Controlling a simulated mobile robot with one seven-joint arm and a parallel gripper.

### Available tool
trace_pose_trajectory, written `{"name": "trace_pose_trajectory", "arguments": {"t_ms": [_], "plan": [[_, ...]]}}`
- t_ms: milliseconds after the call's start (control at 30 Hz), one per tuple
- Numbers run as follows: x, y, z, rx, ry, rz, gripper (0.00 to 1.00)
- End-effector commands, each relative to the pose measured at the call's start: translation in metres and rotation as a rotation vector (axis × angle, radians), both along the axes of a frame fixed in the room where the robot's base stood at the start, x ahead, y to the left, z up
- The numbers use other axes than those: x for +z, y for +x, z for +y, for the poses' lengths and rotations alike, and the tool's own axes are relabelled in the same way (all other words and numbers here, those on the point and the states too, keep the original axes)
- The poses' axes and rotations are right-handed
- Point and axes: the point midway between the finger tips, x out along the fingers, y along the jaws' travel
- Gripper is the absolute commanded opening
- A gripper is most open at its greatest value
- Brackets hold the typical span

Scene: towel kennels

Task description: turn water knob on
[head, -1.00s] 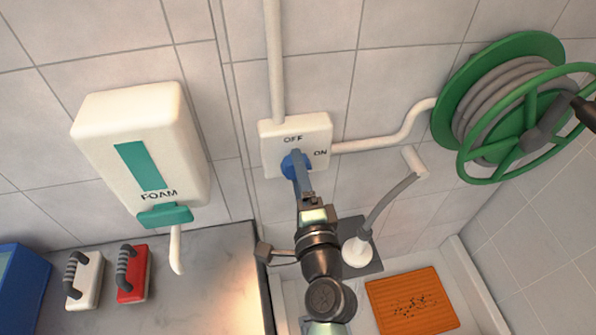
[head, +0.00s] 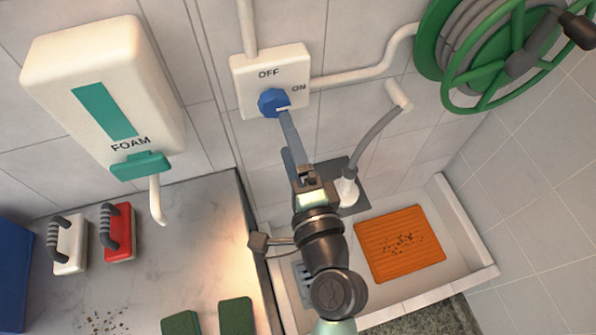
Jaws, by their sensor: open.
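The blue water knob (head: 272,101) sits on a white wall box (head: 270,57) marked OFF above and ON to the right. A short white mark shows at the knob's lower right side, toward the ON side. My gripper (head: 285,131) is open, with its two grey-blue fingers spread apart below the knob. The upper finger's tip overlaps the knob's lower right edge in the picture; I cannot tell whether it touches. The other finger is lower and clear of the knob. Nothing is between the fingers.
A white FOAM dispenser (head: 104,92) hangs at left above a grey counter (head: 190,225) with brushes and green sponges. A green hose reel (head: 435,45) is at upper right. A spray nozzle (head: 348,190) and an orange mat (head: 400,243) in a white basin lie right of my arm.

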Motion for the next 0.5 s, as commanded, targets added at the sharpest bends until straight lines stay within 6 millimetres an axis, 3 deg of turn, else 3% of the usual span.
{"name": "trace_pose_trajectory", "arguments": {"t_ms": [200,500], "plan": [[-0.004,-0.037,-0.008,-0.003,0.0,0.002,0.97],[0.0,-0.052,-0.011,0.0,0.0,0.001,0.97]]}}
